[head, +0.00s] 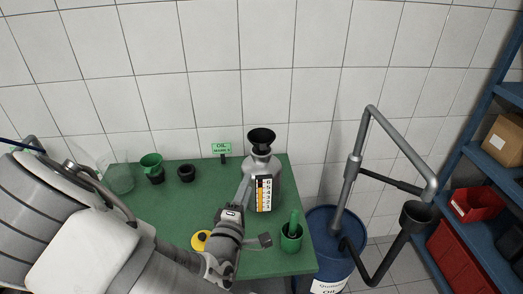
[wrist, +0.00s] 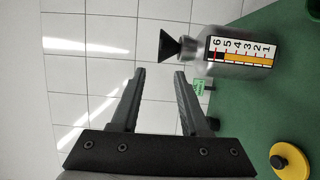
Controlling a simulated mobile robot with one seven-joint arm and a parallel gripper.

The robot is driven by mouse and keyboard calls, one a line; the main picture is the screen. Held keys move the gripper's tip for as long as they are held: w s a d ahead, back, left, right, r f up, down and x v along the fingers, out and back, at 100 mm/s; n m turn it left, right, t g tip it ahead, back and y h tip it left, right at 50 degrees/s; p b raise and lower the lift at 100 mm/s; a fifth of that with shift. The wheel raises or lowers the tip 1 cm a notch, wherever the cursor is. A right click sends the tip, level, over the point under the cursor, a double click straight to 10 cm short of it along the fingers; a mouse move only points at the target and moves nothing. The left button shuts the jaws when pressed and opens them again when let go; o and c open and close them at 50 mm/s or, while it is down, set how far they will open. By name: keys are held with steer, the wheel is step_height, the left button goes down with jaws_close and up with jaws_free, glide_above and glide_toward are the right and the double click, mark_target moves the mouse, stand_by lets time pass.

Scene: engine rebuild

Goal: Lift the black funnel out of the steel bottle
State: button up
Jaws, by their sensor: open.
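The black funnel (head: 261,135) stands upright in the mouth of the steel bottle (head: 275,178), its wide cone above the neck. The bottle stands on the green table and carries a numbered scale on its front. In the sideways wrist view, the funnel (wrist: 169,46) and the bottle (wrist: 200,52) lie beyond the fingertips. My gripper (head: 244,189) is in front of the bottle, to the left of its scale. In the wrist view, my gripper (wrist: 159,74) is open with nothing between its fingers. The funnel's spout is hidden inside the neck.
A green funnel (head: 151,160), black cup (head: 187,173) and green sign (head: 222,148) are farther back. A blue drum (head: 324,250) with a pipe arm (head: 355,160) stands right of the table.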

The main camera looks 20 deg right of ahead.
steer(key=b, duration=0.1)
glide_toward(262, 150)
steer(key=x, duration=0.3)
steer(key=shift+p+x, duration=0.6)
steer(key=shift+x, duration=2.7)
steer(key=shift+f, duration=0.1)
jaws_close()
